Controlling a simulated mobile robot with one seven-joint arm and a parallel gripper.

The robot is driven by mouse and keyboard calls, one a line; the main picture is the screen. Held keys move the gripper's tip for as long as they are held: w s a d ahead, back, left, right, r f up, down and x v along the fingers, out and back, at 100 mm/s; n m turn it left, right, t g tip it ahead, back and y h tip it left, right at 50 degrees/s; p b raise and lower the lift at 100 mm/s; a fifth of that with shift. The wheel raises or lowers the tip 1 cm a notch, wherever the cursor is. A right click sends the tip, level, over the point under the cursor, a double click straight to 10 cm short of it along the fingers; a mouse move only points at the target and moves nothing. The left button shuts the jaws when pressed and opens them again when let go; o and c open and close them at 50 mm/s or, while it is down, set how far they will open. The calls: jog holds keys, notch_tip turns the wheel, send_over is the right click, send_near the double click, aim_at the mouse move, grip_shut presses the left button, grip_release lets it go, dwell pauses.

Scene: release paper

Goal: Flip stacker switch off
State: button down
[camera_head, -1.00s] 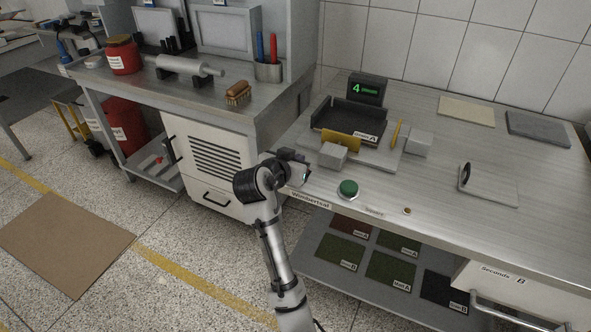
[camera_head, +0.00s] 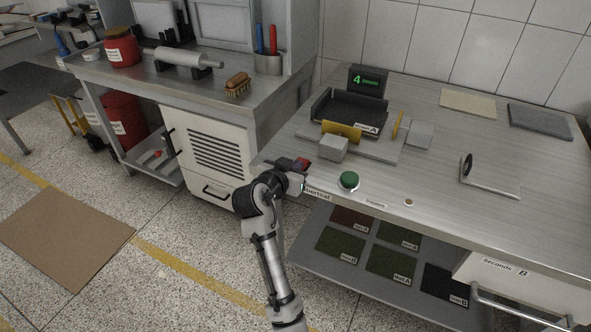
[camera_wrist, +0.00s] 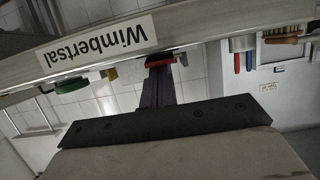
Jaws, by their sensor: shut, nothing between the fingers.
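My gripper (camera_head: 300,180) is at the front left edge of the right-hand bench, by the "Wimbertsal" label. Its fingers are shut and empty, and they also show in the wrist view (camera_wrist: 157,88). A small red part (camera_head: 302,163) sits on the bench edge just beyond the gripper. It also shows in the wrist view (camera_wrist: 166,60), close to the fingertips; I cannot tell whether they touch, or whether it is the switch. A small brass round fitting (camera_head: 408,202) is near the front edge, right of a small unreadable label (camera_head: 376,203). The black display (camera_head: 368,80) shows a green 4.
A green button (camera_head: 348,180) stands near the front edge, right of the gripper. A black tray (camera_head: 345,108) and grey blocks (camera_head: 333,148) lie behind it. A shelf (camera_head: 300,262) with several mats is below the bench.

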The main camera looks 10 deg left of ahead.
jog(key=shift+f, duration=0.15)
jog(key=shift+r+p, duration=0.85)
jog(key=shift+p, duration=0.05)
